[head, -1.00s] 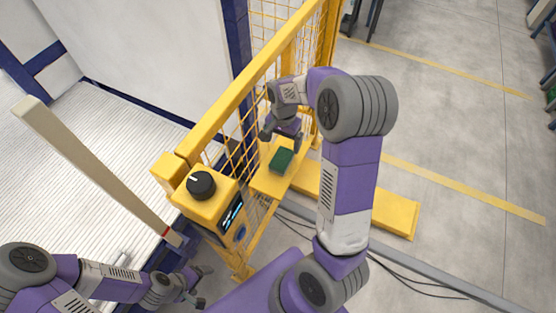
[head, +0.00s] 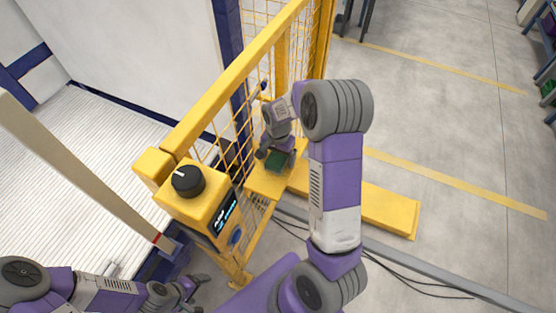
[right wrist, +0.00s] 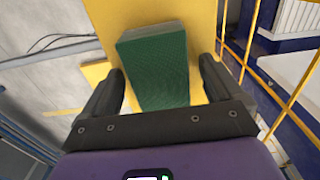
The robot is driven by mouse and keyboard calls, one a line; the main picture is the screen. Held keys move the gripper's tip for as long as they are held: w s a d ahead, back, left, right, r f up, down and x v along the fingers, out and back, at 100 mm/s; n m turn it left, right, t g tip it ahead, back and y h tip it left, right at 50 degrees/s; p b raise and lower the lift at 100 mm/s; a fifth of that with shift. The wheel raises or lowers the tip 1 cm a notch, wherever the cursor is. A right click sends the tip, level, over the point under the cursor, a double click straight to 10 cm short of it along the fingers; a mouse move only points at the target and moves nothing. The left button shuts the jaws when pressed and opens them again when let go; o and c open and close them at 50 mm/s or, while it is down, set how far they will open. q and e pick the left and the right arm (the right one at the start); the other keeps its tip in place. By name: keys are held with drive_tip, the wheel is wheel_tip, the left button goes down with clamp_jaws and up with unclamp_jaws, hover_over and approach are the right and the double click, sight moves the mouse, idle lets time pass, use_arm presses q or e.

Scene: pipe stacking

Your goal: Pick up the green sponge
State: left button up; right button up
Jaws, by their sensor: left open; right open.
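The green sponge (head: 276,160) lies on a small yellow ledge (head: 262,184) beside the yellow mesh fence. In the right wrist view the sponge (right wrist: 158,68) lies between the two open fingers. My right gripper (head: 278,154) is open and points down over the sponge, partly hiding it in the head view. In the right wrist view my right gripper (right wrist: 162,85) shows a gap on both sides of the sponge. My left gripper (head: 200,292) is open and empty at the lower left, far from the sponge.
The yellow mesh fence (head: 240,85) runs close to the left of my right gripper. A yellow control box with a black knob (head: 188,181) stands nearer to me. A beige post (head: 85,175) stands at the left. Open grey floor (head: 450,130) lies to the right.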

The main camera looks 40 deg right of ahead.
sight(278, 156)
drive_tip(key=shift+f, duration=0.2)
drive_tip(key=c, duration=1)
wheel_tip(278, 156, up, 10)
drive_tip(key=shift+r+p, duration=0.1)
drive_tip(key=shift+p, duration=1)
drive_tip(key=shift+c, duration=0.2)
